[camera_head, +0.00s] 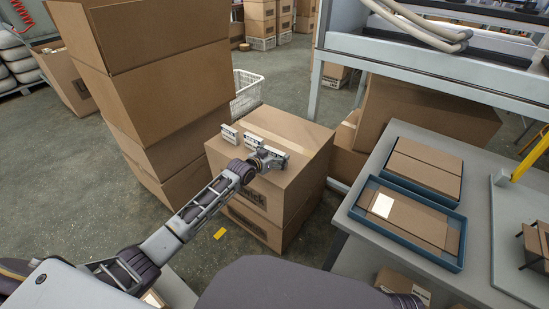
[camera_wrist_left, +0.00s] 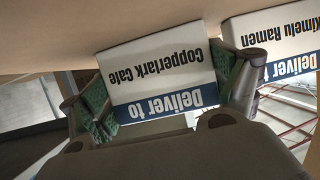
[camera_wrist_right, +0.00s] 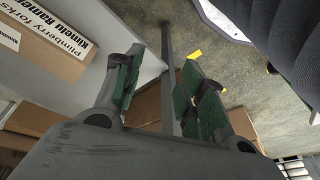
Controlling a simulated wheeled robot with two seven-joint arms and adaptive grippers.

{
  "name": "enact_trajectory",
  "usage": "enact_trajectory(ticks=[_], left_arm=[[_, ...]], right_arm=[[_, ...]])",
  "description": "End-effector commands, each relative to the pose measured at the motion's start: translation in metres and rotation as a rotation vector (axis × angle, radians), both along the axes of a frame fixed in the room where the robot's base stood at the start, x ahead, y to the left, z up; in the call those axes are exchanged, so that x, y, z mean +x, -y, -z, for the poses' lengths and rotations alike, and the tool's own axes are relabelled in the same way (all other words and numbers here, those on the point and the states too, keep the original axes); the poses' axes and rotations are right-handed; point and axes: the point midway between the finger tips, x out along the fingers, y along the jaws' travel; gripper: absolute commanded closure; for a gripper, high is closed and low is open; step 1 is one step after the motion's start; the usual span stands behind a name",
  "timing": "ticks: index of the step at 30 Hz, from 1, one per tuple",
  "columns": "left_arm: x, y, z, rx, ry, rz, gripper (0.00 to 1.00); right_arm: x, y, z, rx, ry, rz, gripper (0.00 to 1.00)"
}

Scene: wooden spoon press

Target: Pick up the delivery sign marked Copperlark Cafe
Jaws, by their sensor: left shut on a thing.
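The delivery sign marked Copperlark Cafe (camera_wrist_left: 158,75) is white with a blue "Deliver to" band and appears upside down in the left wrist view. My left gripper (camera_wrist_left: 160,103) is shut on it, one green-padded finger at each side edge. In the head view my left gripper (camera_head: 270,158) is at the top of a cardboard box stack (camera_head: 285,130). I cannot tell whether the sign still touches the box. A second sign, marked Kimelu Ramen (camera_wrist_left: 280,42), stands beside it. My right gripper (camera_wrist_right: 160,82) is open, with nothing between its fingers.
Other small white signs (camera_head: 230,134) stand on the box to the left of my left gripper. A tall box stack (camera_head: 150,75) rises at left. At right is a grey table (camera_head: 480,225) with a blue tray (camera_head: 405,250). A yellow piece (camera_head: 220,233) lies on the floor.

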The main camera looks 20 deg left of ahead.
Motion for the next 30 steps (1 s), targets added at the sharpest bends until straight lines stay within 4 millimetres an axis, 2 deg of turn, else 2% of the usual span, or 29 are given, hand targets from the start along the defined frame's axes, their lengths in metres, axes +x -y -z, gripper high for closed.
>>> enact_trajectory(ticks=[8,14,22,30], left_arm=[[0.0,0.0,-0.002,0.0,0.001,0.0,0.36],[0.0,0.0,-0.014,0.0,0.002,0.0,0.36],[0.001,0.0,-0.051,0.001,0.003,0.001,0.36],[0.0,0.0,-0.087,0.0,0.002,0.0,0.36]], right_arm=[[0.004,0.0,-0.003,0.0,0.008,0.0,0.6],[0.003,0.001,-0.003,-0.003,0.004,0.0,0.6],[-0.005,0.004,0.016,-0.018,-0.037,0.002,0.6],[-0.004,0.008,0.033,-0.033,-0.061,0.005,0.6]])
